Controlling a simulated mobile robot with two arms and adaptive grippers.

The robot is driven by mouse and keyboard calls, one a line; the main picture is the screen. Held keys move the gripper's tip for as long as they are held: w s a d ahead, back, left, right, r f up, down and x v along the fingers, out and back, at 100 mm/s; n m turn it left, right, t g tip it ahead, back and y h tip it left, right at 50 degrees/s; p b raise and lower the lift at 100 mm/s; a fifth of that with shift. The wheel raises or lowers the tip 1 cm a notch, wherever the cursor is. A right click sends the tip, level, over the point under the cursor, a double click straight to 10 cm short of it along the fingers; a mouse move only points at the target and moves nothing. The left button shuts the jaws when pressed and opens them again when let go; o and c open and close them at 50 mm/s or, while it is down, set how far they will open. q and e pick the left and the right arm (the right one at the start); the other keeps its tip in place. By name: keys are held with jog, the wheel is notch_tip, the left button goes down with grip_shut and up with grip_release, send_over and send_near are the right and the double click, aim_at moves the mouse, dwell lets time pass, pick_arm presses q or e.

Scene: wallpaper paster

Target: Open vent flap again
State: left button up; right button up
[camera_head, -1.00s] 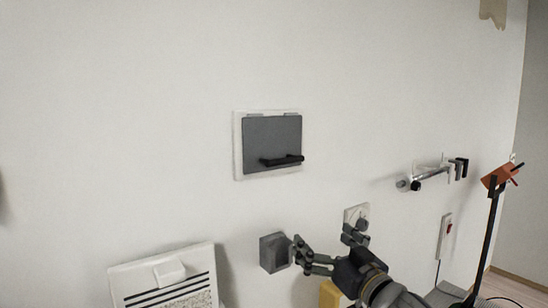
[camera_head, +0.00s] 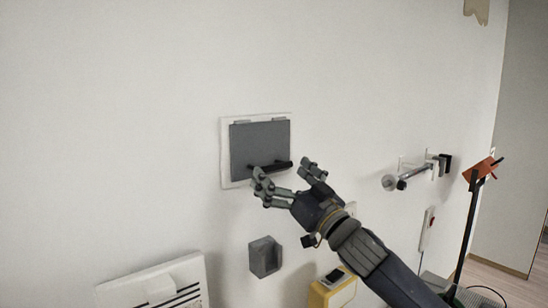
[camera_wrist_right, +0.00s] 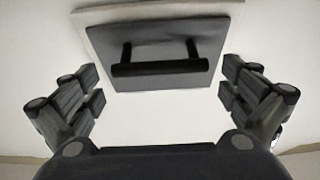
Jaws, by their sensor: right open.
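The vent flap (camera_head: 258,143) is a grey square panel in a white frame (camera_head: 225,155) on the wall. It looks shut, lying flat in its frame. A black bar handle (camera_head: 281,167) sits near its lower edge. My right gripper (camera_head: 288,178) is open, just below and in front of the handle, with its fingers spread to either side. In the right wrist view the handle (camera_wrist_right: 160,68) lies ahead, centred between the open fingers and apart from them. The flap (camera_wrist_right: 158,38) shows behind it. My left gripper is not in view.
A grey block (camera_head: 264,257) is on the wall below the flap. A metal bracket (camera_head: 418,172) sticks out at right, near a stand with an orange top (camera_head: 481,172). A yellow device (camera_head: 333,288) and a white panel (camera_head: 155,285) are below. The wall left of the flap is clear.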

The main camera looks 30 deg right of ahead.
aim_at(269, 151)
jog(key=shift+w+r, duration=0.4)
jog(key=shift+w, duration=0.15)
jog(key=shift+w+a+r+p, duration=0.1)
jog(key=shift+w+p, duration=0.4)
jog(key=shift+w, duration=0.25)
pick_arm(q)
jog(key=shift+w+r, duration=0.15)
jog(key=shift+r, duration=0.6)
pick_arm(e)
jog(key=shift+c, duration=1.3)
jog(key=c, duration=1.2)
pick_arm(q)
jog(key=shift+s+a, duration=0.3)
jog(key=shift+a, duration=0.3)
pick_arm(e)
jog(key=shift+o, duration=0.2)
jog(key=shift+s+r, duration=0.1)
